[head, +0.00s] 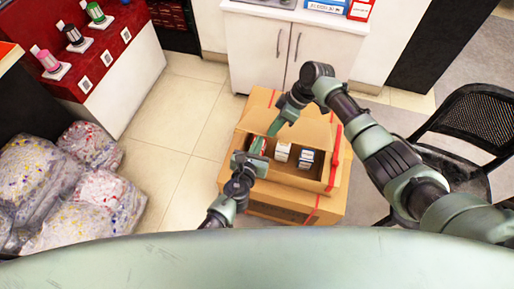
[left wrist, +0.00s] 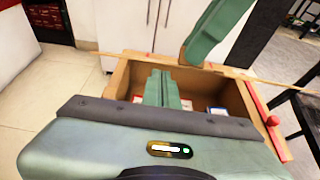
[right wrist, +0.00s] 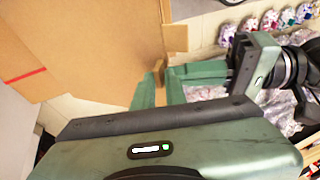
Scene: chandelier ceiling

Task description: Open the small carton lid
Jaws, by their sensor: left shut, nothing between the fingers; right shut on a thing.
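The small brown carton (head: 285,181) stands on a larger carton, and its top is open. Its far flap (head: 300,122) stands raised; it appears edge-on in the left wrist view (left wrist: 262,78) and as a broad sheet in the right wrist view (right wrist: 80,45). My right gripper (head: 275,128) is shut on the flap's left end, where a cardboard tab (right wrist: 159,70) shows between the fingers (right wrist: 158,92). My left gripper (head: 254,148) is shut and empty at the carton's left side; its fingers (left wrist: 162,88) are together over the opening.
Small white boxes (head: 283,151) lie inside the carton. The larger carton (head: 328,210) is below. A white cabinet (head: 262,50) stands behind, a black chair (head: 480,120) at right, and filled plastic bags (head: 50,185) at left. Tiled floor (head: 170,150) is clear left of the cartons.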

